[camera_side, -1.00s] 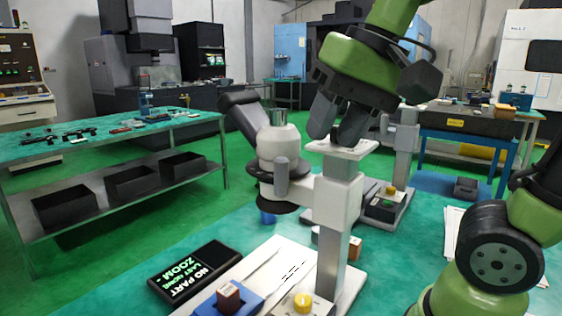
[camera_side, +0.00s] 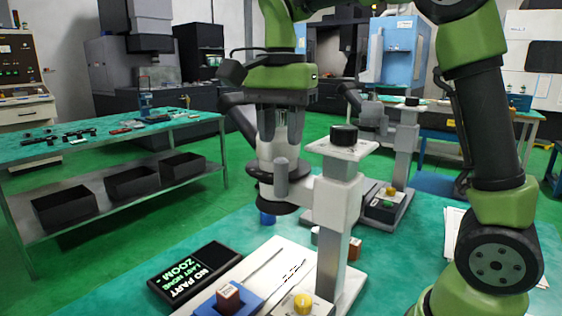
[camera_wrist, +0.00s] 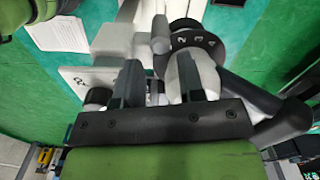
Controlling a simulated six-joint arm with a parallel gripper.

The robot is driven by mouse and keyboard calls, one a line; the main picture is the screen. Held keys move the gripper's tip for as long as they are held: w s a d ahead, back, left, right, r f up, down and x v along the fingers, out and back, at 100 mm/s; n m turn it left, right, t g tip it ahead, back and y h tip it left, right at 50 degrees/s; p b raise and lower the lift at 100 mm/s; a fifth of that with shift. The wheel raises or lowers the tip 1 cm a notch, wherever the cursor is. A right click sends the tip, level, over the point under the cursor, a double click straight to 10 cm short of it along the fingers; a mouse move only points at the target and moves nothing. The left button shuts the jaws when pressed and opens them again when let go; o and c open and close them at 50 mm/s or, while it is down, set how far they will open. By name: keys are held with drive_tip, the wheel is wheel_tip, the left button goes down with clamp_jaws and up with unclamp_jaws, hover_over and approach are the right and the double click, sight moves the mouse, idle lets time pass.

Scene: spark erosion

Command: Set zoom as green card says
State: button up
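The near microscope (camera_side: 335,210) stands on a pale base on the teal bench, with a light head (camera_side: 278,150) and a black ring (camera_side: 275,173) below it. In the wrist view a dark ring (camera_wrist: 195,40) carries the numbers 2, 3 and 4. A black knob (camera_side: 344,134) sits on the plate atop the column; it also shows in the wrist view (camera_wrist: 97,97). My gripper (camera_side: 281,138) points down over the head, fingers apart; in the wrist view the fingers (camera_wrist: 158,80) have a gap between them. A green card is not recognisable. A black display (camera_side: 195,272) reads "NO PART", "LAST NONE", "ZOOM -".
A brown block (camera_side: 228,296) sits in a blue holder (camera_side: 245,303) beside a yellow button (camera_side: 303,303). A second microscope (camera_side: 400,150) stands behind. Papers (camera_side: 455,235) lie at right. A green-topped table (camera_side: 100,140) stands at left.

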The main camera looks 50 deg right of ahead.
sight(280, 159)
drive_tip(key=shift+f, duration=2.7)
drive_tip(key=shift+c, duration=0.5)
clamp_jaws()
drive_tip(key=shift+a, duration=0.1)
